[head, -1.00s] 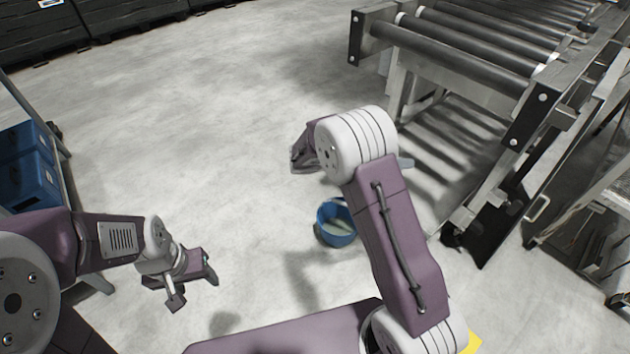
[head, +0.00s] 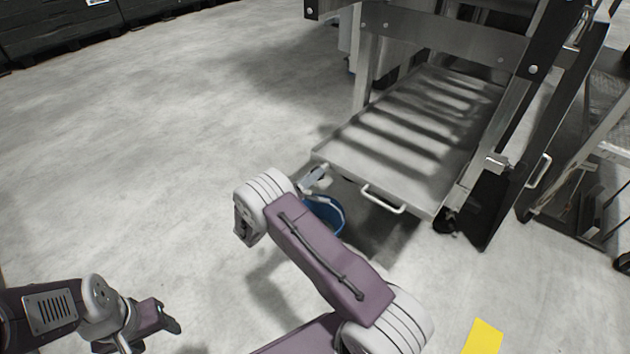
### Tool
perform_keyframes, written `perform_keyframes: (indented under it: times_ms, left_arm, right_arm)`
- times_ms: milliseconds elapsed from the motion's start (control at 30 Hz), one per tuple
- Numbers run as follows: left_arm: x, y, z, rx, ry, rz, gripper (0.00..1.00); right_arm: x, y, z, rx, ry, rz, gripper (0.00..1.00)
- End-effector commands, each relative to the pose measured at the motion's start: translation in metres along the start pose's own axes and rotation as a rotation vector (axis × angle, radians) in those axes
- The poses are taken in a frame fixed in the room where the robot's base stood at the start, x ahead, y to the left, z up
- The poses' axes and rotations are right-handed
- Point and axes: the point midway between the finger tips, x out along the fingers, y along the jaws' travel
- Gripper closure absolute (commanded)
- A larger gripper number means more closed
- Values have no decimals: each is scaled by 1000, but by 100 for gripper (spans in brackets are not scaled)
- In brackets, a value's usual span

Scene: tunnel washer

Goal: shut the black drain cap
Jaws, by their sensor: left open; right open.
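I cannot make out the black drain cap for certain. A small pale fitting (head: 315,178) shows at the near left corner of the metal tray (head: 345,150), just above a blue bucket (head: 328,214); it is too small to tell its parts. My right arm covers part of the bucket and the space below that corner. My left gripper (head: 150,333) is open and empty over the floor at the lower left, far from the tray and partly cut off by the frame's bottom edge. My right gripper is not visible; its arm's raised joint stands left of the bucket.
The tray has a white handle (head: 384,202) on its near edge and sits under a metal frame (head: 440,38). A black panel (head: 488,208) stands at its right. A yellow floor mark (head: 483,337) lies lower right. The floor at left is clear.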

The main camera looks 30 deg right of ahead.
Motion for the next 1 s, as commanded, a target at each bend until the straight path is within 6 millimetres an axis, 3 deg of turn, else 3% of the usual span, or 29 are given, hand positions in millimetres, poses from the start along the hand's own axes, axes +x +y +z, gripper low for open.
perform_keyframes:
  times_ms: [33, 200, 433, 467, 667, 1000]
  left_arm:
    - [11, 0, 1, 0, 0, 0, 41]
    - [17, 0, 2, 0, 0, 0, 41]
    - [16, 0, 2, 0, 0, 0, 41]
    - [16, 0, 2, 0, 0, 0, 41]
    - [16, 0, 2, 0, 0, 0, 41]
    - [10, 0, 1, 0, 0, 0, 41]
  right_arm:
    - [9, 4, -4, 2, 1, -2, 41]
    - [24, 1, -1, 0, 1, 0, 41]
    - [25, 0, 0, -1, 0, 0, 41]
    - [25, 0, 0, 0, 0, 0, 44]
    - [25, 0, 0, 0, 0, 0, 99]
    - [25, -2, 1, 50, 0, 0, 100]
